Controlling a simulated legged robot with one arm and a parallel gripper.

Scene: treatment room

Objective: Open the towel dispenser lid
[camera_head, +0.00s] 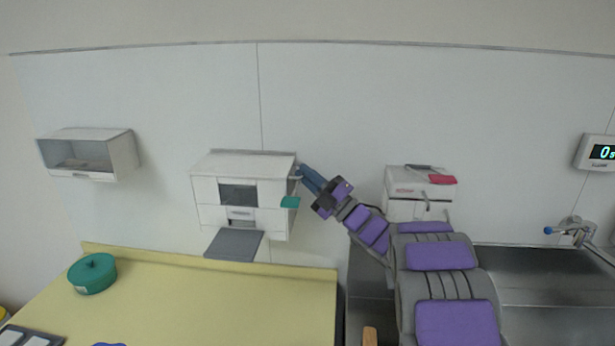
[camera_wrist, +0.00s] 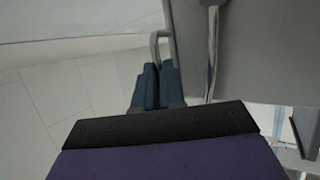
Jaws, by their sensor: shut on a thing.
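The white wall dispenser (camera_head: 275,194) hangs left of the middle in the head view. It has a dark front window, a grey flap tilted out below and a green tag at its right. Its top lid (camera_head: 240,164) looks down on the body. My gripper (camera_head: 303,171) reaches its upper right corner from the right. In the wrist view the blue fingers (camera_wrist: 157,72) are shut on a thin bent grey handle (camera_wrist: 155,45) beside a grey panel. The fingers hide part of the handle's grip.
A white open-front box (camera_head: 120,154) hangs at left. A white unit (camera_head: 405,208) with a red item on top stands behind my arm. A yellow counter (camera_head: 210,300) with a green round container (camera_head: 92,274) lies below. A steel sink area (camera_head: 550,290) is at right.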

